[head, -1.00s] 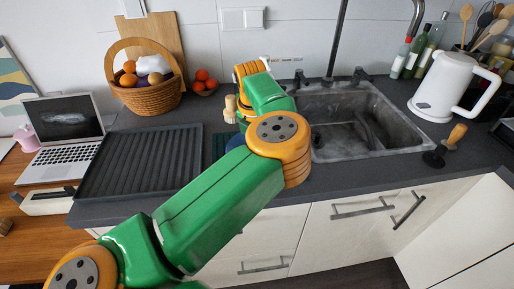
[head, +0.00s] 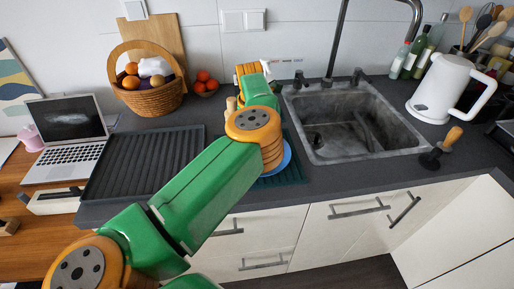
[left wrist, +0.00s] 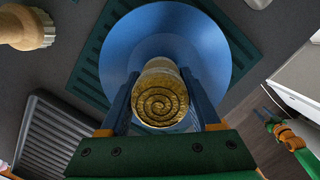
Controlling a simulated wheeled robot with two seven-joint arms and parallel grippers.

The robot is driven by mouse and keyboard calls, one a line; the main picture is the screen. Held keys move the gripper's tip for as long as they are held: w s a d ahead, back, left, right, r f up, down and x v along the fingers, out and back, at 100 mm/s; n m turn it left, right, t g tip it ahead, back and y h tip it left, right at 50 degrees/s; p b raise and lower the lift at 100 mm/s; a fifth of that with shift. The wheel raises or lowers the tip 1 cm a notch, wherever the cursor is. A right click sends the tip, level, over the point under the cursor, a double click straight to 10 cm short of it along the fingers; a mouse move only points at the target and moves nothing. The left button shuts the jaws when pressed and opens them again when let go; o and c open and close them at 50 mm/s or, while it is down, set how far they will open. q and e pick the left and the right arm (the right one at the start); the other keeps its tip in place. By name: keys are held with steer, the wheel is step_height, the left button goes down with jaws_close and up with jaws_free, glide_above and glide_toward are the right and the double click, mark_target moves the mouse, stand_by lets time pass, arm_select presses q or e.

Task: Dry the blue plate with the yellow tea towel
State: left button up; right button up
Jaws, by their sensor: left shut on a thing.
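The blue plate (left wrist: 165,45) lies on a dark green ribbed mat (left wrist: 92,68) in the left wrist view. In the head view my arm covers most of the plate, and only its right edge (head: 286,160) shows. My left gripper (left wrist: 160,76) is shut on the yellow tea towel (left wrist: 160,103), a roll with a spiral end. The towel is over the plate in the wrist view; I cannot tell if they touch. In the head view the left gripper is hidden behind my arm. A small green and orange arm, seemingly my right one, shows at the wrist view's right edge; its jaws are unclear.
A black ribbed drainer (head: 143,165) lies left of the mat, and a sink (head: 350,125) is to its right. A wooden-handled brush (left wrist: 27,28) stands near the plate. A fruit basket (head: 150,92) is behind; a kettle (head: 452,88) and plunger-like tool (head: 441,148) are right.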

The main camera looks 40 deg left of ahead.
arm_select(q)
steer(key=shift+s+d+f+b, duration=0.1)
steer(key=shift+s+d+b, duration=0.3)
steer(key=shift+s+d, duration=0.95)
steer(key=shift+a, duration=0.1)
steer(key=shift+w+r+p, duration=0.1)
steer(key=shift+r+p, duration=0.25)
steer(key=shift+r, duration=0.5)
